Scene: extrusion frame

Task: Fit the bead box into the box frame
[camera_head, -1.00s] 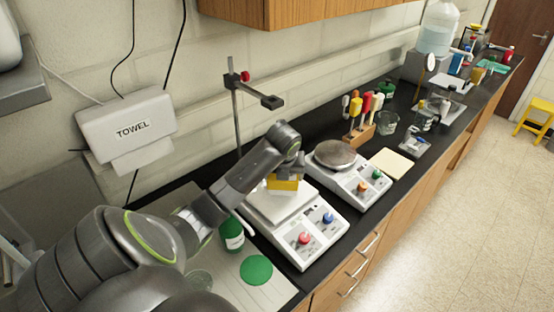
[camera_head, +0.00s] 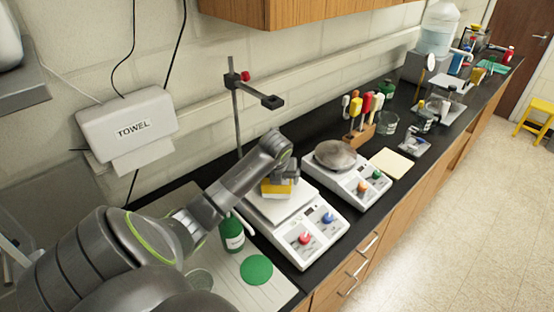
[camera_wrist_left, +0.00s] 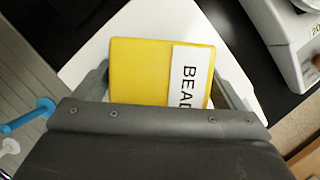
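The bead box is a yellow block (camera_head: 277,189) at the white plate of the front scale. In the left wrist view its yellow face (camera_wrist_left: 140,70) carries a white label reading "BEAD", cut off by the gripper body. My left gripper (camera_head: 283,180) is over the box from above. In the wrist view its fingers (camera_wrist_left: 163,85) lie along both sides of the box and appear shut on it. I cannot tell whether the box touches the plate. No box frame can be made out. My right gripper is not in view.
The front scale (camera_head: 300,240) has red and blue knobs; a second scale (camera_head: 350,180) stands behind it. A clamp stand (camera_head: 237,115) rises at the wall side. A green bottle (camera_head: 232,235) and a green disc (camera_head: 256,269) are at the front left. A tool rack (camera_head: 360,134) stands farther back.

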